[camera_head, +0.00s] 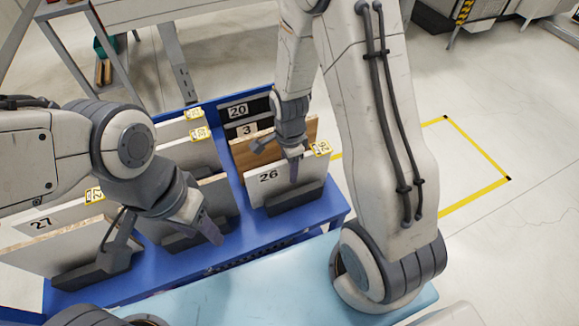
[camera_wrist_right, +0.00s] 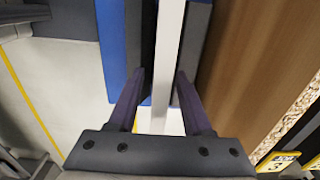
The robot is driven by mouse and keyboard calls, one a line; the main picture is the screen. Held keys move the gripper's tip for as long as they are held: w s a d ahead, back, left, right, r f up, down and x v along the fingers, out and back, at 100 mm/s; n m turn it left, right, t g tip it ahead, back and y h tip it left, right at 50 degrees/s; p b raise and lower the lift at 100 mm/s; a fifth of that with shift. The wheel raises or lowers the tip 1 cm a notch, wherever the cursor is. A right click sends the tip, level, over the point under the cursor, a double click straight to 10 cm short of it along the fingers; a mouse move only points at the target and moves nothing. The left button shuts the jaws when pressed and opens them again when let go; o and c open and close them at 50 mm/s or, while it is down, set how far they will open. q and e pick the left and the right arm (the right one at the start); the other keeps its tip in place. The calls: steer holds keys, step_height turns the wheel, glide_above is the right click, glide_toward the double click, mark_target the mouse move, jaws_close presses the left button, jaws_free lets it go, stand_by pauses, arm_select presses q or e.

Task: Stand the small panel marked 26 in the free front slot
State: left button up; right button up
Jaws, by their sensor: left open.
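The small white panel marked 26 (camera_head: 262,187) stands upright in the dark front holder (camera_head: 296,199) at the right end of the blue rack (camera_head: 330,207). Its lower edge is hidden by the holder. My right gripper (camera_head: 277,160) is at the panel's top edge, one finger in front and the other behind. In the right wrist view the panel's pale edge (camera_wrist_right: 168,60) runs between the fingers (camera_wrist_right: 160,90), with gaps beside it, so the gripper is open. My left gripper (camera_head: 165,235) is open and empty above the rack's front left.
A wooden panel (camera_head: 302,130) and dark panels marked 3 (camera_head: 243,129) and 20 (camera_head: 236,110) stand behind panel 26. Panel 27 (camera_head: 80,236) and other pale panels stand at the left. A light blue surface (camera_head: 240,298) lies in front. Floor at the right is open.

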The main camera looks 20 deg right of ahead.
step_height(320, 180, up, 11)
steer(key=p, duration=0.2)
steer(key=shift+r+p, duration=0.1)
steer(key=shift+p, duration=0.2)
steer(key=shift+r, duration=0.35)
steer(key=shift+a+r, duration=0.15)
steer(key=shift+r, duration=0.15)
steer(key=s+a+r+n, duration=0.4)
steer(key=s+a+n, duration=0.2)
steer(key=s+n, duration=0.3)
steer(key=s+a+r+n+y, duration=0.1)
steer(key=s+a+r+n, duration=0.3)
steer(key=s+n, duration=0.5)
steer(key=a+n, duration=0.2)
steer(key=n, duration=0.5)
steer(key=shift+r, duration=0.3)
steer(key=shift+a, duration=0.1)
